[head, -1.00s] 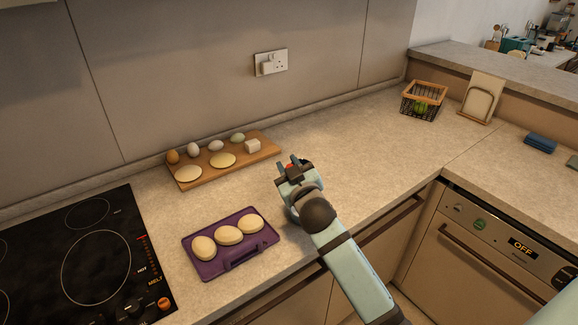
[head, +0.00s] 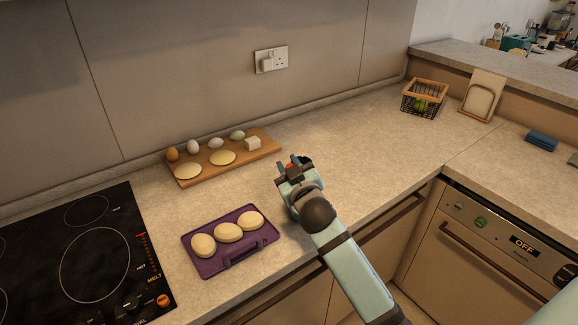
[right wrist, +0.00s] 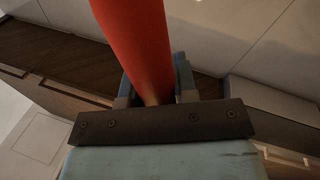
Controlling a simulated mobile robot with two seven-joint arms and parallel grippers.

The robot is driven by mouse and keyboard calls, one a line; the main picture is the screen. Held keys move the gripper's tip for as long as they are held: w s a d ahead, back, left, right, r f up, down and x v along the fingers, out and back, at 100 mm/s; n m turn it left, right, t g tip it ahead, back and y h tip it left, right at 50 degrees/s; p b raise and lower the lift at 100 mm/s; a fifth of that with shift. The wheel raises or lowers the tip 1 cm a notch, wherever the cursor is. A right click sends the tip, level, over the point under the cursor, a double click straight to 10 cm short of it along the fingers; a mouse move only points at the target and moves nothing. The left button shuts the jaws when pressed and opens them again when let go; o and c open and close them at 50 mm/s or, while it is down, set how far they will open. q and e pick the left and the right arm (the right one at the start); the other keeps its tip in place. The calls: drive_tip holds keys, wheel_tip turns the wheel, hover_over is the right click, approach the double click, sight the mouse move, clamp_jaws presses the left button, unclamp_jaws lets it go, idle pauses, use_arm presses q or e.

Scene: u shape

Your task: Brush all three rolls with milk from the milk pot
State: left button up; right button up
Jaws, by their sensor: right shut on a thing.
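Three pale rolls, the left (head: 203,245), middle (head: 228,233) and right (head: 250,220), lie in a row on a purple tray (head: 212,267) near the counter's front edge. My right gripper (head: 292,169) is over the counter, right of the tray and apart from the rolls. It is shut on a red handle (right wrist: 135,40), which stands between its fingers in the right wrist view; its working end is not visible. A small dark shape (head: 306,160) shows beside the fingertips; I cannot tell what it is. I cannot make out the milk pot. My left gripper is not in view.
A wooden board (head: 205,172) with eggs, flat pale rounds and a white block lies behind the tray. A black hob (head: 90,255) is at left. A wire basket (head: 424,99) stands far right. The counter between the gripper and the basket is clear.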

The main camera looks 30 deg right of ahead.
drive_tip(key=shift+f+b, duration=0.3)
drive_tip(key=shift+f, duration=0.15)
idle(0.3)
drive_tip(key=shift+f, duration=0.15)
idle(1.1)
wheel_tip(320, 180, up, 3)
drive_tip(key=p, duration=0.2)
drive_tip(key=shift+f+p, duration=0.15)
drive_tip(key=shift+p, duration=0.25)
wheel_tip(320, 180, up, 4)
drive_tip(key=p, duration=0.4)
drive_tip(key=shift+r, duration=0.25)
